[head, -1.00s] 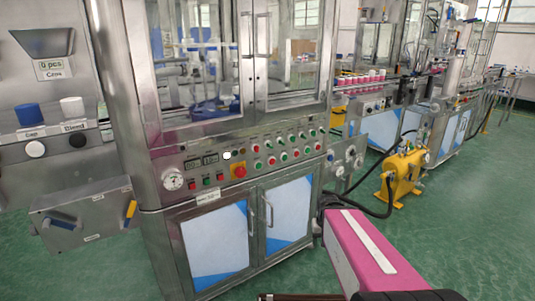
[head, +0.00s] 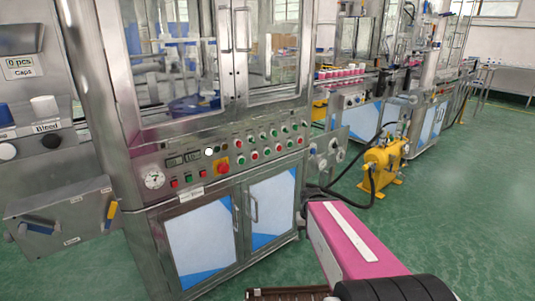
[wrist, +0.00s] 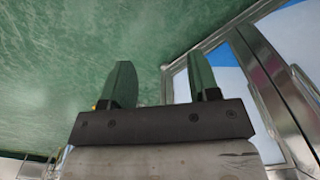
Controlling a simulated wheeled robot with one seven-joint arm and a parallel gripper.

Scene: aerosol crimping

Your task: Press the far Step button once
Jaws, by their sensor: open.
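The control panel (head: 230,152) of the steel machine shows in the head view, with rows of small green and red buttons. No label reading Step can be made out, so I cannot tell which button is the far Step one. My gripper (wrist: 162,84) shows in the wrist view, its two dark green fingers apart with nothing between them. Green floor lies behind the fingers. The gripper is hidden in the head view and appears apart from the panel.
A grey box with levers (head: 65,217) juts out at the left. Blue-white cabinet doors (head: 201,243) are below the panel; they also show in the wrist view. A yellow pump (head: 383,163) with black hoses stands on the floor at right. Open green floor (head: 470,220) lies right.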

